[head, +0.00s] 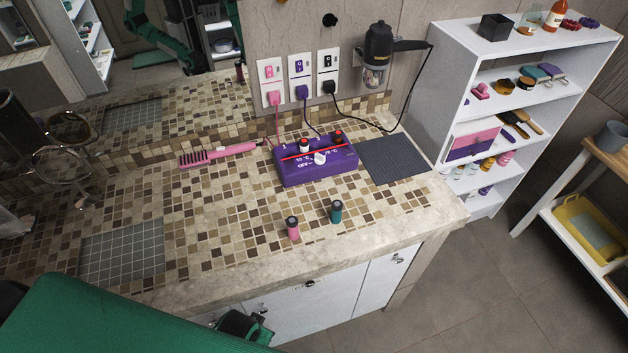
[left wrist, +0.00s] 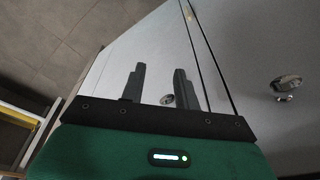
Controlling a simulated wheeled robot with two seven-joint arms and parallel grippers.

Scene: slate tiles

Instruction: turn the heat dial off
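A purple heater box (head: 316,171) sits on the tiled counter below the wall outlets. A white dial (head: 320,157) is on its front, beside printed temperature marks and an "OFF" label. The dial's pointer is too small to read for certain. In the head view green arm parts show at the lower left, and the fingers cannot be made out. My right gripper is not in view.
A pink bottle (head: 292,227) and a teal bottle (head: 336,212) stand in front. Cords run from the outlets. A white shelf (head: 448,90) stands at right.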

